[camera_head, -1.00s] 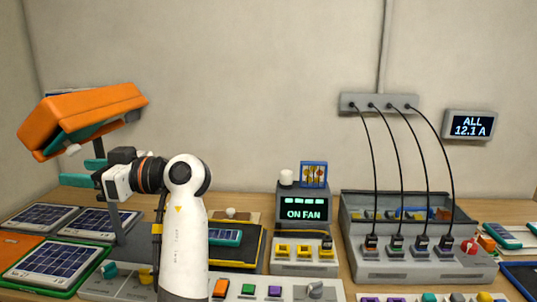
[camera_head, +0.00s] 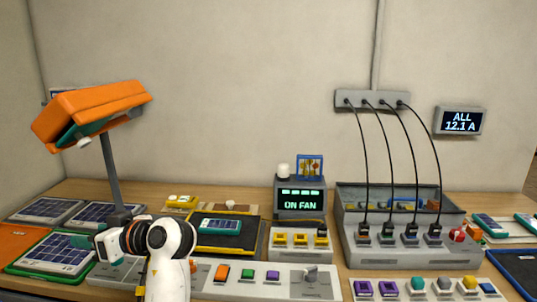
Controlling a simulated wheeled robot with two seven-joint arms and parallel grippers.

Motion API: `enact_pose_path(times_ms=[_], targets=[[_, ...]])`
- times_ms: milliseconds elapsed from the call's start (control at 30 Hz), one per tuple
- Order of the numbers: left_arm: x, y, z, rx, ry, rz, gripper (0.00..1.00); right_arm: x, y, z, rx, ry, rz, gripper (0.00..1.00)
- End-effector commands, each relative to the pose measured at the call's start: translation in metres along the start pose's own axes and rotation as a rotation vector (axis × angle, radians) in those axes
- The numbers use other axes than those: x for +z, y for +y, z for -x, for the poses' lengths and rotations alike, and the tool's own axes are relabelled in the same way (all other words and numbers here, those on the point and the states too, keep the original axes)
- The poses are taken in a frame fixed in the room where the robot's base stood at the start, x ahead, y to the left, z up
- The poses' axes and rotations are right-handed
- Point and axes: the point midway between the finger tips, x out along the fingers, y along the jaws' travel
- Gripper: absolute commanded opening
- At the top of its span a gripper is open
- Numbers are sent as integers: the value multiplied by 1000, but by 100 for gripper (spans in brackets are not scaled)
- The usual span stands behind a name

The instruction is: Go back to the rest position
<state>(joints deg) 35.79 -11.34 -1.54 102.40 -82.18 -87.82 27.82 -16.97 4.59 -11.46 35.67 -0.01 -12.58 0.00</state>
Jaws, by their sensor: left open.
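Nothing shows between the fingers, which are partly blurred against the panel. My white left arm (camera_head: 166,268) comes up from the bottom edge and hides part of the front console. My right gripper is not in view.
An orange lamp (camera_head: 95,105) on a grey post (camera_head: 111,170) stands behind the gripper.

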Motion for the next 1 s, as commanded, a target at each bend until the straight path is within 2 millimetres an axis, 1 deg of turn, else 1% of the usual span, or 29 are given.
enact_pose_path(times_ms=[33,67,100,167,200,267,300,367,400,500,600,700,800,1000], targets=[[-23,0,-6,-30,26,-40,50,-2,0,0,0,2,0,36],[-37,-1,-8,-54,44,-64,50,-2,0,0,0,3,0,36],[-57,-1,-11,-89,70,-99,50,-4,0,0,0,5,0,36],[-91,0,-15,-151,114,-162,50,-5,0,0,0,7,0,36],[-117,3,-16,-202,148,-210,50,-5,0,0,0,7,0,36],[-158,9,-14,-288,203,-288,50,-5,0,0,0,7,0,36],[-185,15,-11,-350,241,-342,50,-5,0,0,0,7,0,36],[-224,26,-3,-446,298,-423,50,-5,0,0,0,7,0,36],[-247,35,5,-511,335,-474,50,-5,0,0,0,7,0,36],[-294,58,27,-660,418,-583,50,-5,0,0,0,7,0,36],[-326,79,49,-777,483,-661,50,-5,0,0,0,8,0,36],[-348,98,69,-875,537,-720,50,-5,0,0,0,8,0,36],[-365,116,88,-962,584,-770,50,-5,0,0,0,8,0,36],[-388,151,124,-1117,669,-847,50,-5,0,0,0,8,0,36]])
